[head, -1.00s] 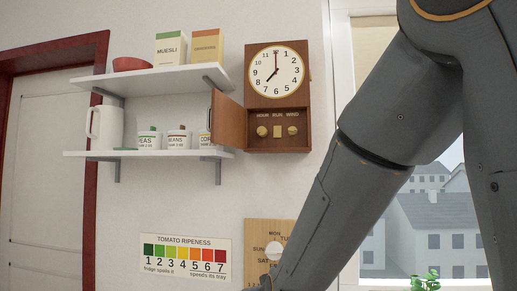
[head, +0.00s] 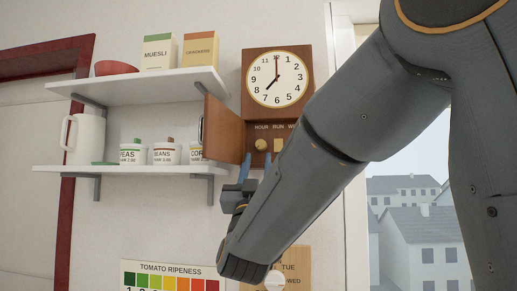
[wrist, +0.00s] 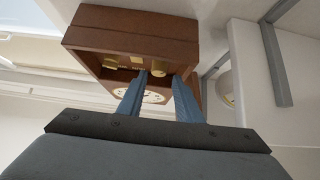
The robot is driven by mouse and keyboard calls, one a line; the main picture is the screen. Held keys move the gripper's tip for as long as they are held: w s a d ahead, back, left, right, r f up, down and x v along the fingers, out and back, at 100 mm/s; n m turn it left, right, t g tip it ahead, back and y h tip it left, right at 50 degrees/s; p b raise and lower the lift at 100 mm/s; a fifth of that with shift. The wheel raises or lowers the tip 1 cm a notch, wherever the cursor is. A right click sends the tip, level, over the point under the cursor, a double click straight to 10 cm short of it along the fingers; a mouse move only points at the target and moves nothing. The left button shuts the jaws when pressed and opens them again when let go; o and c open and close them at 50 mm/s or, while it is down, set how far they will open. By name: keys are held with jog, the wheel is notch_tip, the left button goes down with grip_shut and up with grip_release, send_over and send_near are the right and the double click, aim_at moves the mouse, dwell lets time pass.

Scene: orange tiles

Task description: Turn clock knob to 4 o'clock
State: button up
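The wooden wall clock (head: 248,85) has a white dial (head: 290,88); its short hand points at 7 and its long hand at 12. Its lower compartment is open, with the brass knob under HOUR (head: 261,145) and a brass plate under RUN (head: 278,146). The WIND knob is behind my arm in the head view but shows in the wrist view (wrist: 110,63). My gripper (head: 257,155) is open and empty, its blue fingers pointing up just below the HOUR knob. In the wrist view the HOUR knob (wrist: 158,71) appears between the fingertips; contact cannot be told.
The compartment's door (head: 222,130) hangs open to the left, close to my gripper. Two white shelves (head: 130,168) with jars, a pitcher and boxes are left of the clock. A tomato ripeness chart (head: 170,280) and a weekday dial board (head: 298,262) are below. A window is at right.

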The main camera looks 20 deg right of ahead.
aim_at(261, 149)
jog(key=p+x, duration=0.2)
jog(key=x, duration=0.4)
jog(key=shift+d+p, duration=0.1)
jog(key=shift+p, duration=0.2)
jog(key=c, duration=0.8)
jog(key=shift+o, duration=0.2)
jog(key=shift+n+y, duration=0.5)
